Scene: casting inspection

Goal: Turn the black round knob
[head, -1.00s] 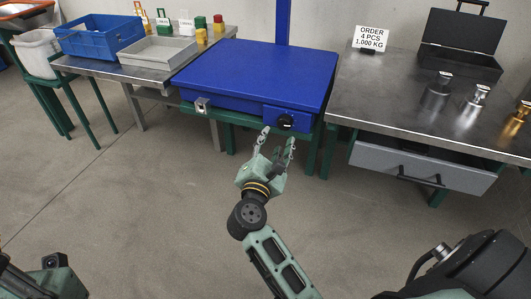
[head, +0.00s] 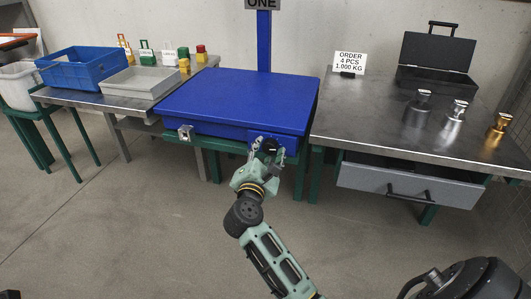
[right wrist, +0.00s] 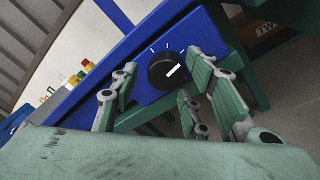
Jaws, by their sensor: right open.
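The black round knob (head: 269,145) sits on the front face of the blue scale (head: 240,103), near its right corner. In the right wrist view the knob (right wrist: 164,72) shows a white pointer mark towards the lower right and white ticks around it on the blue panel. My right gripper (head: 267,153) is open at the front of the scale, with its fingers on either side of the knob. In the right wrist view the gripper (right wrist: 163,84) frames the knob. I cannot tell whether a finger touches it. My left gripper is not in view.
A steel table on the right (head: 385,125) holds metal weights, an order sign (head: 350,62) and an open black case (head: 436,60). Its grey drawer (head: 365,180) is partly open. On the left stand a blue crate (head: 82,73) and grey tray (head: 135,86). The floor in front is clear.

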